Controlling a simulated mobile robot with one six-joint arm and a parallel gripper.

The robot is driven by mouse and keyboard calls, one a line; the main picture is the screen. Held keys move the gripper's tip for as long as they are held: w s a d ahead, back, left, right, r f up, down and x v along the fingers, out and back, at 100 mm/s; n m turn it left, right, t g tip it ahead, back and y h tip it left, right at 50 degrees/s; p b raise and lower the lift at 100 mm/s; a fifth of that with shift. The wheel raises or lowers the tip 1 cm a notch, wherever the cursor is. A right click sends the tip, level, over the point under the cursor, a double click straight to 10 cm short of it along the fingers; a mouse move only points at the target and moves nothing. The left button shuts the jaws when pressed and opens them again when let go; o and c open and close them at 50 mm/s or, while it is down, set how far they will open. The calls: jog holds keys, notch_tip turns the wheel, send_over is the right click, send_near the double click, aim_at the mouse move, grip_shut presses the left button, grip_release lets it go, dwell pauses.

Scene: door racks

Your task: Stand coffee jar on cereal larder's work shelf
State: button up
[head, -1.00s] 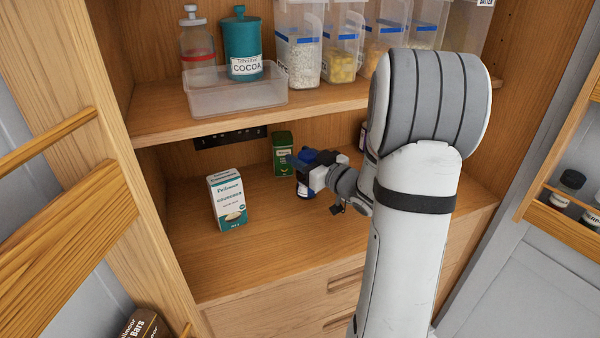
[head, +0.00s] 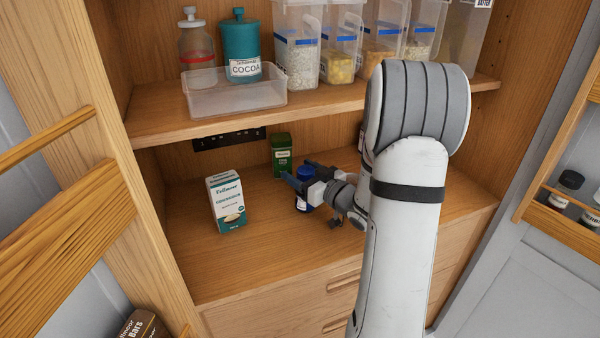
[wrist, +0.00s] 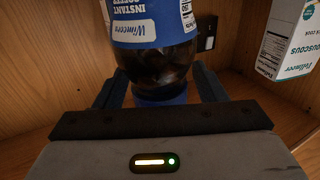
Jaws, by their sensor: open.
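The coffee jar (wrist: 155,55) has a blue label reading "Instant Coffee", dark contents and a blue lid. In the head view the jar (head: 304,186) stands on the work shelf (head: 270,245), partly hidden by my gripper (head: 302,178). My gripper is open, with one finger on each side of the jar. In the wrist view the fingers (wrist: 155,92) flank the jar near its lid, and the picture is upside down. I cannot tell whether either finger still touches it.
A couscous box (head: 227,202) stands to the left on the work shelf, and a green box (head: 282,154) stands behind the jar. The upper shelf (head: 160,118) holds a clear tray (head: 235,97) and several containers. The front left of the work shelf is clear.

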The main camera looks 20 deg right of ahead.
jog(key=shift+r, duration=0.1)
jog(key=shift+s+d, duration=0.1)
jog(key=shift+s, duration=0.1)
jog(key=b+v, duration=0.1)
jog(key=v, duration=1)
jog(key=s+a+m+g+h, duration=0.4)
jog(key=s+a+g+h, duration=0.2)
jog(key=s+a+g, duration=0.8)
jog(key=s+a, duration=0.1)
jog(key=s, duration=0.2)
jog(key=shift+a+h, duration=0.3)
jog(key=shift+h, duration=0.1)
jog(key=shift+w, duration=0.1)
